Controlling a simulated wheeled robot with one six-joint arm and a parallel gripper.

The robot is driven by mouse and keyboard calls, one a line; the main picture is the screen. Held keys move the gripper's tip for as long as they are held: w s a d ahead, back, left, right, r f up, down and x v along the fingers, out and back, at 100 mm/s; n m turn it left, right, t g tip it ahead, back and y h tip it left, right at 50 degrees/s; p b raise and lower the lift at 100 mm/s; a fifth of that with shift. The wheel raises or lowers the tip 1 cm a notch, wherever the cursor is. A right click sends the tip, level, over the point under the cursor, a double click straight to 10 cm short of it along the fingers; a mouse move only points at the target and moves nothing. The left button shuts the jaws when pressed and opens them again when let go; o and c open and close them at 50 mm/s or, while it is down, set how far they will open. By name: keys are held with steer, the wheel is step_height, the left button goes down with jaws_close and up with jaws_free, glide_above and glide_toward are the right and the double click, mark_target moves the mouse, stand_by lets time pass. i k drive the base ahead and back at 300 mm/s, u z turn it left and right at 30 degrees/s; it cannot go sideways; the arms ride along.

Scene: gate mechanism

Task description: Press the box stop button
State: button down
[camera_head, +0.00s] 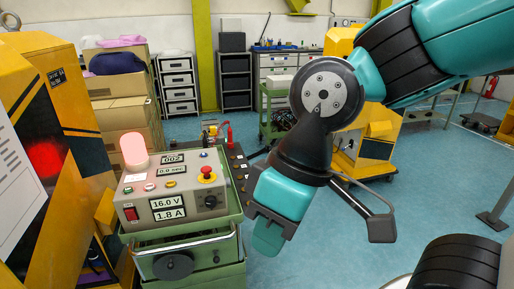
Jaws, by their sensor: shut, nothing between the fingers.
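The grey control box (185,190) stands on a green cart left of centre. A red mushroom button (206,172) on a yellow base sits at the right of its sloped top, and I take it for the stop button. Small green (128,190) and yellow (170,184) buttons lie to its left. The front has a red rocker switch (130,214), a black knob (211,201) and labels reading 16.0 V and 1.8 A. My gripper (268,240) is shut and empty, pointing down right of the box, apart from the red button in the picture.
A pale pink lamp (134,150) rises from the box's back left. The green cart (190,255) has a front handle. A yellow machine (45,130) stands close on the left. Another yellow machine (362,150) is behind my arm. Blue floor (330,260) is open to the right.

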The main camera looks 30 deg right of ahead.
mark_target(206, 169)
steer(key=z, duration=0.4)
steer(key=i, duration=1.3)
steer(key=u, duration=0.6)
